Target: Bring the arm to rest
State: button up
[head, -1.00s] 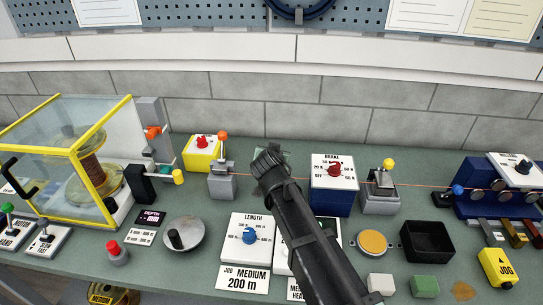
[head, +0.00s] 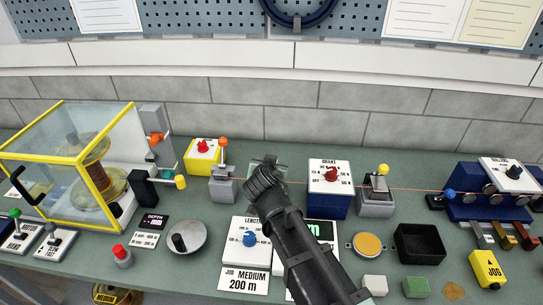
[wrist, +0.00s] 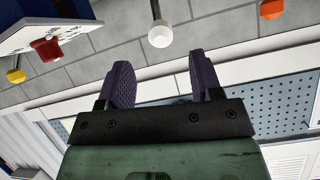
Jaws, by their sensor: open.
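My gripper (head: 264,178) is at the end of my dark arm, which rises from the bottom of the head view over the middle of the bench. In the wrist view its two purple-grey fingers (wrist: 161,80) stand apart, with nothing between them. In the head view it appears between the lever with the orange ball (head: 223,143) and the blue and white brake box (head: 329,200), apart from both as far as I can see. My forearm hides part of the display panel (head: 321,231) beside the length panel (head: 247,256).
A yellow-framed clear guard (head: 66,108) covers a spool at left. A thin orange line runs across the bench to the blue roller unit (head: 490,208) at right. A crank disc (head: 187,238), a black tray (head: 420,243) and a yellow jog box (head: 487,268) stand in front.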

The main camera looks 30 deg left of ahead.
jog(key=shift+s+d+r, duration=0.3)
jog(key=shift+s+r, duration=0.05)
jog(key=shift+s, duration=0.2)
